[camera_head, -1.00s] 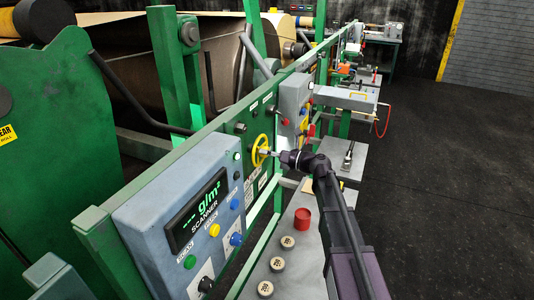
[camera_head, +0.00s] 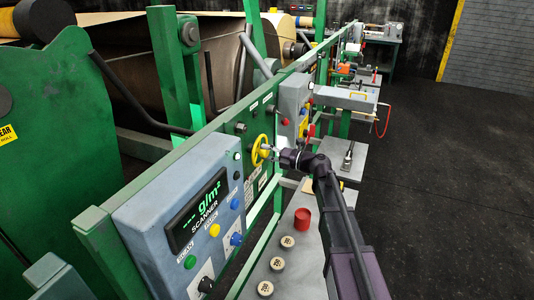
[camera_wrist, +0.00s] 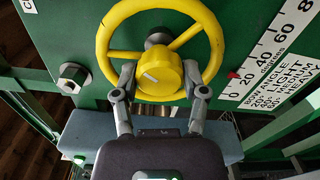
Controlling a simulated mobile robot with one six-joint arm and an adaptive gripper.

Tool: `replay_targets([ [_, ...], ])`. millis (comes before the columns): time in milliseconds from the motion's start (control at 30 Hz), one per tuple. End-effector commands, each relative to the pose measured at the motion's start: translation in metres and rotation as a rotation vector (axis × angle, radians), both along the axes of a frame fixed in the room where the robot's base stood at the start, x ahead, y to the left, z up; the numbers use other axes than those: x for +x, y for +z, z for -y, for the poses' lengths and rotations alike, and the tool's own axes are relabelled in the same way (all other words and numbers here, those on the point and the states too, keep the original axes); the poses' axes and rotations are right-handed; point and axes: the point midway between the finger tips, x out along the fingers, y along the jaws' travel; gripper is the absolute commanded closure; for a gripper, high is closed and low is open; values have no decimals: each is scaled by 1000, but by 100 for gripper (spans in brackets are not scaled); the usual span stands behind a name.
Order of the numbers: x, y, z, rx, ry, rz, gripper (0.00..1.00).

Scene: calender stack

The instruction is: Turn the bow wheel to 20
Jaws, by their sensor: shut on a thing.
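The yellow bow wheel (camera_wrist: 203,22) with its round yellow hub (camera_wrist: 160,76) is on the green panel in the wrist view. It also shows in the head view (camera_head: 257,143). My gripper (camera_wrist: 159,82) is shut on the hub, one finger on each side, inside the rim. In the head view my gripper (camera_head: 272,153) reaches the wheel from the right. A white bow angle scale (camera_wrist: 270,55) in degrees lies right of the wheel. Its small red pointer (camera_wrist: 233,75) is between 0 and 20; I cannot tell the exact reading.
A hex bolt (camera_wrist: 72,77) sits left of the wheel. The blue-grey scanner box (camera_head: 150,215) stands nearer on the panel, and a grey control box (camera_head: 294,97) beyond it. A red cylinder (camera_head: 302,219) stands on the shelf below. The floor at right is clear.

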Motion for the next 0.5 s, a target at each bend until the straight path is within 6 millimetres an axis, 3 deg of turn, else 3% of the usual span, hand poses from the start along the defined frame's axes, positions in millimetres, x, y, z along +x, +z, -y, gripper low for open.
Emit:
replay_targets([
  [467,1,0,0,7,-1,-17,91],
  [500,1,0,0,7,-1,-17,32],
])
